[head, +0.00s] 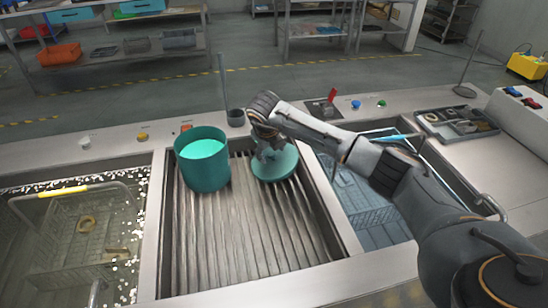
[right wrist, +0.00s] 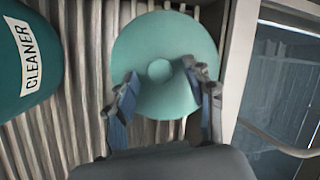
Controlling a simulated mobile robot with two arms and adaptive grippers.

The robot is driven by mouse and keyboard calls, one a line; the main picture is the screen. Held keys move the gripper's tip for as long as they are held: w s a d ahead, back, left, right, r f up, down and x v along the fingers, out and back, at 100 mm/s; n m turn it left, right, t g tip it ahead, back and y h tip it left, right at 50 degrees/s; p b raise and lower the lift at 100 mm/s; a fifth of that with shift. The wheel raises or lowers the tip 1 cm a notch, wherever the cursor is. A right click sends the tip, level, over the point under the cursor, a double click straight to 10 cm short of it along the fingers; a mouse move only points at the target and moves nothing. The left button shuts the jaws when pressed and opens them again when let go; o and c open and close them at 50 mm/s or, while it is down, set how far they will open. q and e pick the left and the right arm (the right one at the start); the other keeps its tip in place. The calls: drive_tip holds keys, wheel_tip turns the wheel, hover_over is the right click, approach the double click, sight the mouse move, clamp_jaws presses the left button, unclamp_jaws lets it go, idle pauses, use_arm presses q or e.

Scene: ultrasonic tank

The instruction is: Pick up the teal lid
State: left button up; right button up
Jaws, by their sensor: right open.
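The teal lid (head: 287,169) is a round disc lying on the ribbed metal drainboard, to the right of the teal cleaner container (head: 203,167). In the right wrist view the lid (right wrist: 140,40) fills the upper middle, with a round knob (right wrist: 159,70) at its centre. My right gripper (head: 268,152) is over the lid. In the right wrist view its open fingers (right wrist: 163,92) stand on either side of the knob, apart from it. Whether the fingertips touch the lid cannot be told. My left gripper is not in view.
The container (right wrist: 25,60), labelled CLEANER, stands open with light teal liquid inside, close left of the lid. A liquid-filled tank with a wire basket (head: 85,240) is at the left. Another basin (head: 365,200) lies right of the drainboard (head: 235,240). A grey tray (head: 450,122) holds small parts.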

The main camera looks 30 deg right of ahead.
drive_tip(key=shift+w+d+f, duration=0.1)
drive_tip(key=shift+w+f, duration=0.05)
drive_tip(key=shift+f, duration=0.3)
drive_tip(key=shift+c, duration=0.4)
clamp_jaws()
